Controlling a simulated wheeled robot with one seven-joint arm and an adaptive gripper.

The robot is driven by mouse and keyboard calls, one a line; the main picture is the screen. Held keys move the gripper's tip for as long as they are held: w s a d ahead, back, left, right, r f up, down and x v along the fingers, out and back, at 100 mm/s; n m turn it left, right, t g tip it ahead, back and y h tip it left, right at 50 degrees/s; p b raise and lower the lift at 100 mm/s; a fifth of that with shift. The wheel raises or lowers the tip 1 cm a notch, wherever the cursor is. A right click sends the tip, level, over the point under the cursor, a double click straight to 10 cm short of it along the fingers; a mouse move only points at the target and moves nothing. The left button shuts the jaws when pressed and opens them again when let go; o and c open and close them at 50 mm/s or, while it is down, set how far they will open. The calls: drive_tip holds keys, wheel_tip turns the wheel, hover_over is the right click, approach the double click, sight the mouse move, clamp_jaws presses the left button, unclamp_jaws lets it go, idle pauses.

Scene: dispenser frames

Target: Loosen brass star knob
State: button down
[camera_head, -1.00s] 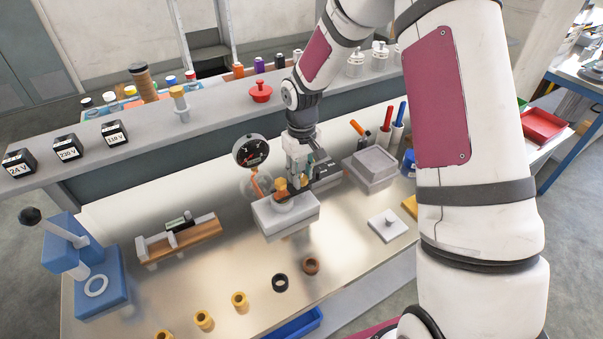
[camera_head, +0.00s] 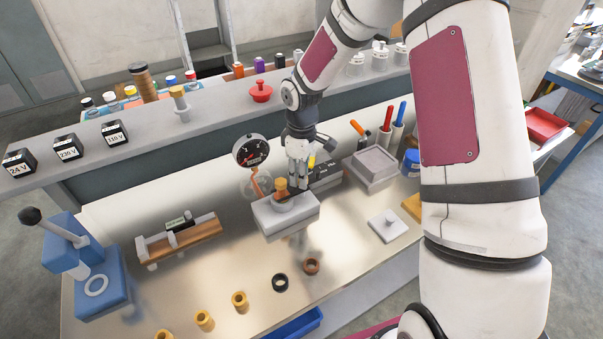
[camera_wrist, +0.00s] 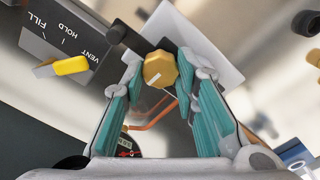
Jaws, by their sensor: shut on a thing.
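The brass star knob (camera_head: 281,186) sits on top of a pale block (camera_head: 287,214) on the metal bench. In the wrist view the knob (camera_wrist: 160,70) shows as a gold, many-sided cap with a white mark on it. My gripper (camera_head: 291,183) reaches down to it from above. In the wrist view the teal-padded fingers of my gripper (camera_wrist: 160,66) lie on either side of the knob, shut on it. The underside of the knob is hidden.
A dial gauge (camera_head: 250,151) stands just left behind the block. A dark panel marked FILL, HOLD and VENT with a yellow lever (camera_wrist: 66,66) is close beside my gripper. Several rings lie in front.

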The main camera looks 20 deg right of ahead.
idle(0.4)
drive_tip(key=c, duration=1.3)
unclamp_jaws()
wheel_tip(320, 180, up, 12)
drive_tip(key=s+r+m+t+h, duration=0.1)
drive_tip(key=s+r+m+t, duration=0.3)
drive_tip(key=s+r, duration=1.05)
drive_tip(key=s+r+m, duration=0.1)
drive_tip(key=s+m, duration=0.1)
drive_tip(key=s, duration=0.2)
drive_tip(key=s+r+m+t, duration=0.1)
drive_tip(key=s+m, duration=0.1)
drive_tip(key=s, duration=0.2)
drive_tip(key=s+r+m+y, duration=0.1)
drive_tip(key=s+m, duration=0.1)
drive_tip(key=s, duration=0.3)
drive_tip(key=shift+t, duration=0.3)
